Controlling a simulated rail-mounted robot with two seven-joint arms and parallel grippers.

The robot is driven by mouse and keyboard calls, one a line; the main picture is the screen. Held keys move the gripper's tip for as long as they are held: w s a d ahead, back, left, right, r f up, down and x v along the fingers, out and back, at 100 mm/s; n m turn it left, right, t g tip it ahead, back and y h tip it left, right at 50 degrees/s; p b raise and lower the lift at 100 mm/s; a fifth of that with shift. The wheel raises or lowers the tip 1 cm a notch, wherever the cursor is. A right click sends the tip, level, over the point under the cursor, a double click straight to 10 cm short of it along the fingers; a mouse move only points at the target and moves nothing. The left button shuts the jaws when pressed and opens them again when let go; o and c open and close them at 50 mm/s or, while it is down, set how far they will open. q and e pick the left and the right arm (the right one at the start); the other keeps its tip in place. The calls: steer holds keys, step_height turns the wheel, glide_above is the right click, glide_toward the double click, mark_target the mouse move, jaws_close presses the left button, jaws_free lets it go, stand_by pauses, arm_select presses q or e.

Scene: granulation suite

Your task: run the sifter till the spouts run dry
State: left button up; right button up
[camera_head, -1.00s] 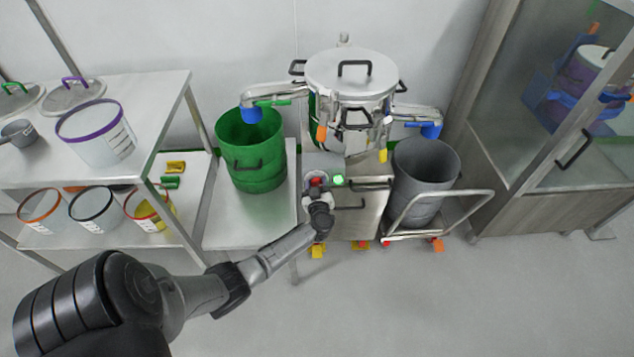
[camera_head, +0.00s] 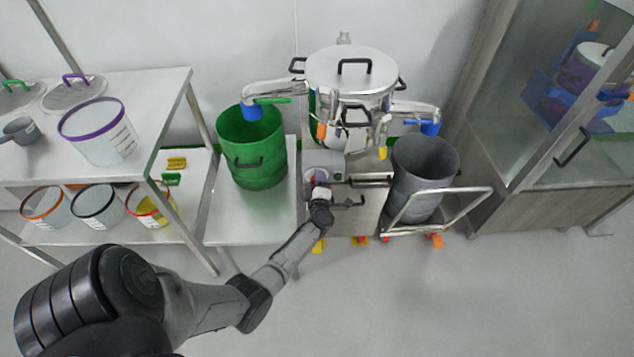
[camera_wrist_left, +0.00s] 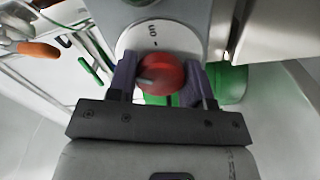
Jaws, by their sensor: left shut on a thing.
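The sifter (camera_head: 350,75) is a steel drum with a lidded top. Its left spout (camera_head: 252,110) has a blue end above a green drum (camera_head: 252,165), and its right spout (camera_head: 430,127) has a blue end above a grey drum (camera_head: 420,175). I cannot make out powder falling from either. My left gripper (camera_head: 320,180) is at the control panel below the sifter. In the left wrist view its purple fingers (camera_wrist_left: 160,82) are shut on a red knob (camera_wrist_left: 162,72), on a round plate marked "ON" (camera_wrist_left: 150,40). The knob's pale mark is at its lower left. My right gripper is out of view.
A steel shelf (camera_head: 150,85) with tubs and lids stands at the left. The grey drum sits on a trolley with a raised rail (camera_head: 470,195). A glass-fronted cabinet (camera_head: 540,120) stands at the right. The floor in front is clear.

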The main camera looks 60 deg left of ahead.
arm_select(q)
steer(key=n+b, duration=0.1)
steer(key=n, duration=0.3)
steer(key=shift+f, duration=0.1)
steer(key=shift+n+b, duration=0.3)
steer(key=shift+n, duration=0.6)
steer(key=o, duration=0.9)
steer(key=p+v, duration=0.3)
steer(key=v, duration=1.1)
steer(key=shift+w, duration=0.1)
